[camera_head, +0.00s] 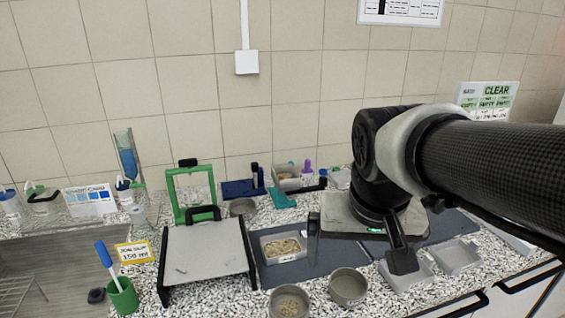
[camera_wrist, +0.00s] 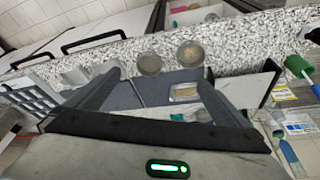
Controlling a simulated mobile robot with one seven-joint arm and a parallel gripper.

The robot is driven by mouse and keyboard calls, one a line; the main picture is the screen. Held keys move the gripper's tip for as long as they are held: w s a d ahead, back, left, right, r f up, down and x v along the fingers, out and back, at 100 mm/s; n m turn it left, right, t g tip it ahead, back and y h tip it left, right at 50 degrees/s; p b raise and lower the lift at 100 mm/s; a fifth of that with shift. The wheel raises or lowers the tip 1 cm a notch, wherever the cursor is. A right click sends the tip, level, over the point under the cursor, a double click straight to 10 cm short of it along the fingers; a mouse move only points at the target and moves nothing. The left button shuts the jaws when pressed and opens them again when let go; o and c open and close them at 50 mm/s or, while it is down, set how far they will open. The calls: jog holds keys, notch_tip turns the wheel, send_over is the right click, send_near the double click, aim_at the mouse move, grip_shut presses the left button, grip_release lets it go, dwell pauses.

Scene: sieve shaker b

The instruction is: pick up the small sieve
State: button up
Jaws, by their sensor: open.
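Several round grey metal dishes could be the small sieve; I cannot tell which one is. One round dish (camera_head: 348,287) stands near the front edge of the counter and looks empty. It also shows in the wrist view (camera_wrist: 150,64). Another (camera_head: 289,302), left of it, holds grains and also shows in the wrist view (camera_wrist: 190,54). A third round dish (camera_head: 242,207) sits farther back, behind the grey-topped stand. My gripper (camera_head: 403,262) is open and empty, above the counter to the right of the front dishes. In the wrist view, both dishes lie beyond the fingers.
A clear tray of grains (camera_head: 284,246) lies on a dark mat behind the dishes. A grey-topped stand (camera_head: 205,252) with black legs is to the left. Empty trays (camera_head: 457,257) lie at the right. A green cup (camera_head: 123,297) with a blue-handled tool stands front left.

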jog(key=w+a+f+g, duration=0.2)
jog(key=w+a+f, duration=0.2)
jog(key=w, duration=0.3)
jog(key=g, duration=0.2)
send_over(289, 309)
notch_tip(289, 309, down, 7)
jog(key=shift+y, duration=0.3)
notch_tip(289, 309, down, 12)
jog(key=shift+w+r, duration=0.1)
jog(key=shift+f, duration=2.7)
jog(key=c, duration=1.2)
jog(key=shift+r, duration=0.1)
